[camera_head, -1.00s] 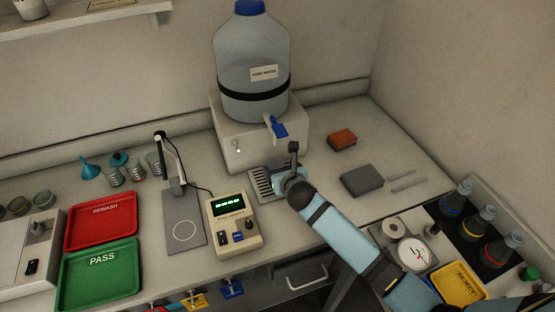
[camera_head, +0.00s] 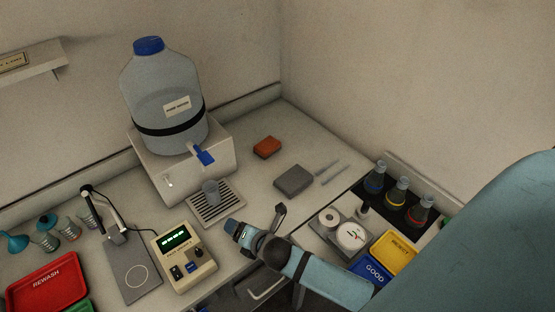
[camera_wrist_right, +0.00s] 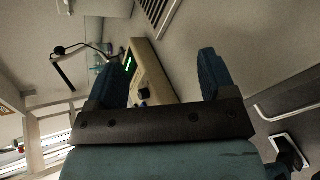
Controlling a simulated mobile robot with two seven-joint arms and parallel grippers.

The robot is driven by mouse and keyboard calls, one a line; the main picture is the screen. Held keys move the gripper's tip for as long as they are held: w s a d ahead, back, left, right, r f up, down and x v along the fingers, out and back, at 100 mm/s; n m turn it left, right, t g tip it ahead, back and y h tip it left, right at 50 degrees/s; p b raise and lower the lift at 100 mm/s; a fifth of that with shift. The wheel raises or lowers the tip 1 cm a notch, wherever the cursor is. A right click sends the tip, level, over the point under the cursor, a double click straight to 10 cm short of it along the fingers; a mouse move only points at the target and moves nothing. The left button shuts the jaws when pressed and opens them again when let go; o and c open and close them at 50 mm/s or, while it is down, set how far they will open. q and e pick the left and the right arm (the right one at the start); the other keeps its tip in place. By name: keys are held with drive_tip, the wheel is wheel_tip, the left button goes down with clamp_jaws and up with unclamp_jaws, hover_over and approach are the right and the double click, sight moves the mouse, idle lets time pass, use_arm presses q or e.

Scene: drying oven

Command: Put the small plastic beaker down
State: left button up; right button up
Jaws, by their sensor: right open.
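The tray's slots (camera_wrist_right: 158,12) show at the top edge there; the beaker cannot be made out. My left gripper is not in view.
The water bottle (camera_head: 163,100) stands on a white block (camera_head: 215,163). A meter (camera_head: 184,262) is left of my gripper. A grey block (camera_head: 293,180) and orange sponge (camera_head: 267,147) lie to the right. Flasks (camera_head: 398,189) and yellow (camera_head: 393,254) and blue trays are farther right.

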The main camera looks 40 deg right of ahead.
drive_tip(key=s+d+f+m+g+y, duration=0.1)
drive_tip(key=s+f+m, duration=0.1)
drive_tip(key=s+m, duration=1.3)
drive_tip(key=m, duration=0.8)
drive_tip(key=shift+s+f, duration=0.35)
drive_tip(key=shift+s, duration=0.05)
